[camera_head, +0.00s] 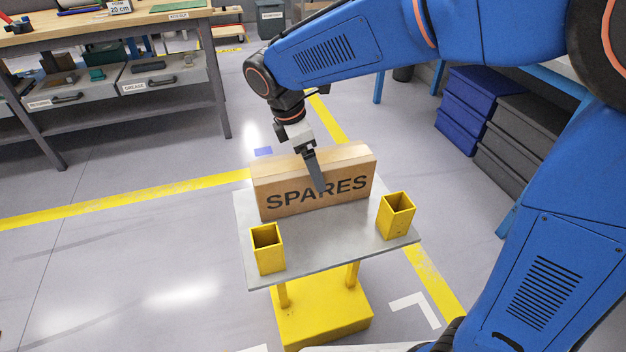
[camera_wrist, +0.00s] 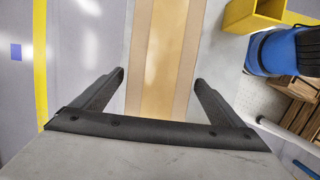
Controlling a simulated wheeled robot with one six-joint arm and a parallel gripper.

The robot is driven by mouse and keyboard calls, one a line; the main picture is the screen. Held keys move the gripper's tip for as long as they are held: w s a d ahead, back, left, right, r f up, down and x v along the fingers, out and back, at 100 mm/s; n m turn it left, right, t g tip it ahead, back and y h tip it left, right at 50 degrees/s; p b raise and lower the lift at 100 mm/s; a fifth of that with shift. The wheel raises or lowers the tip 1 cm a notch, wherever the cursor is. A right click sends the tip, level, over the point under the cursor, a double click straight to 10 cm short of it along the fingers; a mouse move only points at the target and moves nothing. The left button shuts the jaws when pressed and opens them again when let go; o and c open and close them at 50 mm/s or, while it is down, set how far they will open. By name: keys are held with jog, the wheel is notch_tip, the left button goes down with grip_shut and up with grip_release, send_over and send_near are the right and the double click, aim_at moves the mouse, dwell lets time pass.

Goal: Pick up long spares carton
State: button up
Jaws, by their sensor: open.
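The long spares carton (camera_head: 286,198) is a brown cardboard box with "SPARES" on its front. It stands upright on a grey tabletop (camera_head: 325,252) on a yellow stand. My gripper (camera_head: 314,186) is over the carton, with one finger showing in front of its face in the head view; the other finger is hidden. In the wrist view the carton (camera_wrist: 168,50) runs lengthwise between the fingers of my gripper (camera_wrist: 158,78). The fingers are open, one on each side, with gaps to the carton. I cannot tell how deep they reach.
Two yellow square holders (camera_head: 267,249) (camera_head: 396,215) stand at the tabletop's front corners. A workbench (camera_head: 120,35) with drawers stands at the back left. Blue and dark crates (camera_head: 470,105) are stacked at the right. The floor to the left is clear.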

jog(key=shift+x, duration=3.3)
jog(key=shift+w+d, duration=0.1)
jog(key=c, duration=1.7)
jog(key=shift+r, duration=0.1)
jog(key=shift+c, duration=0.2)
jog(key=shift+r, duration=0.1)
